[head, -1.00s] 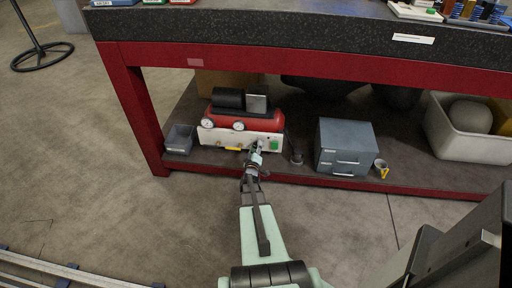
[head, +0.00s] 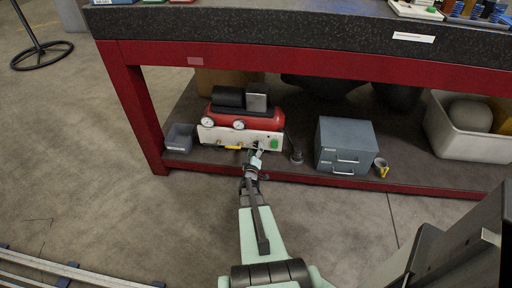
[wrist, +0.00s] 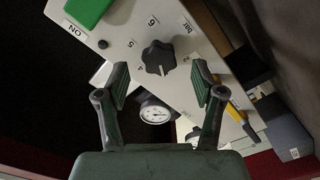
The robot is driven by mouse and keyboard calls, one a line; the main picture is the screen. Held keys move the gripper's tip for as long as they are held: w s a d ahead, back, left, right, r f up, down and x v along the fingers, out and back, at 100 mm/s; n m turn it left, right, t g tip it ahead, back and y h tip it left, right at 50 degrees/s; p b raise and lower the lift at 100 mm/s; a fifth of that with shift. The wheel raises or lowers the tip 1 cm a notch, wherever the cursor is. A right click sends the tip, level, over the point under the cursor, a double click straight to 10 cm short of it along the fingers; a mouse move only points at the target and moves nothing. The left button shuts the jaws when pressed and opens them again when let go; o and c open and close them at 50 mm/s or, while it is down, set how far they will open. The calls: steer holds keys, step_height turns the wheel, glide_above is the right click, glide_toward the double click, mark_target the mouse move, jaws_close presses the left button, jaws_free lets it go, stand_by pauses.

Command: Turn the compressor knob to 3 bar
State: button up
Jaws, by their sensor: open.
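The compressor (head: 245,120) has a red tank and a white front panel, and stands on the lower shelf under the bench. In the wrist view its black knob (wrist: 158,57) sits on the panel, with printed numbers and "bar" around it. I cannot tell which number the knob points to. My gripper (wrist: 160,80) is open, its two fingers on either side of the knob's line, apart from it in the picture. In the head view my gripper (head: 258,157) is in front of the panel's right part, and the knob is hard to make out there.
A green switch (wrist: 88,10) marked ON lies near the knob, and a round gauge (wrist: 155,113) shows between the fingers. A yellow-handled part (wrist: 237,112) is at the right. A grey drawer box (head: 345,146) and a small grey bin (head: 180,138) flank the compressor.

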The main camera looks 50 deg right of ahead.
steer(key=v, duration=0.9)
